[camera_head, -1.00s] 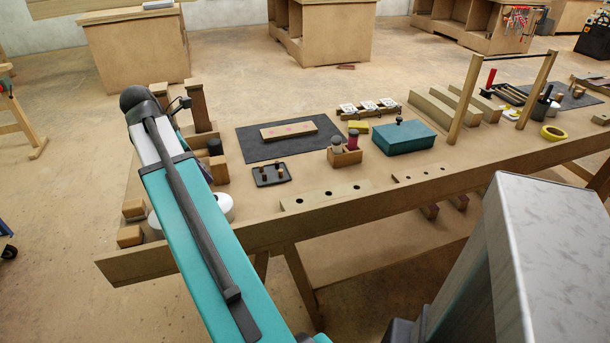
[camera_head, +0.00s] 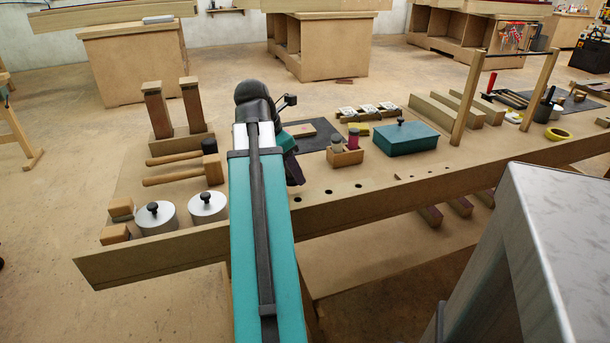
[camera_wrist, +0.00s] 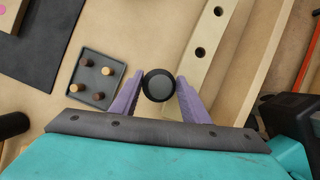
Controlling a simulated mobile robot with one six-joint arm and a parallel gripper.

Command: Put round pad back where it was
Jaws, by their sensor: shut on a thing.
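My gripper (camera_wrist: 159,88) has purple fingers, shut on a dark round piece that I take for the round pad (camera_wrist: 159,86). Its flat round face is toward the wrist camera, and a finger is on each side of it. I cannot tell its height above the bench. In the head view my gripper (camera_head: 294,170) is over the bench near its front edge, and my arm hides the pad. A dark square tray (camera_wrist: 103,97) with several short pegs lies to the left of the pad in the wrist view; my arm hides it in the head view.
A strip with holes (camera_wrist: 206,45) lies right of the gripper in the wrist view. A small wooden caddy (camera_head: 346,158) with two cylinders and a teal box (camera_head: 405,140) stand to the right. Lidded pots (camera_head: 208,207) and mallets (camera_head: 175,179) are left of my arm.

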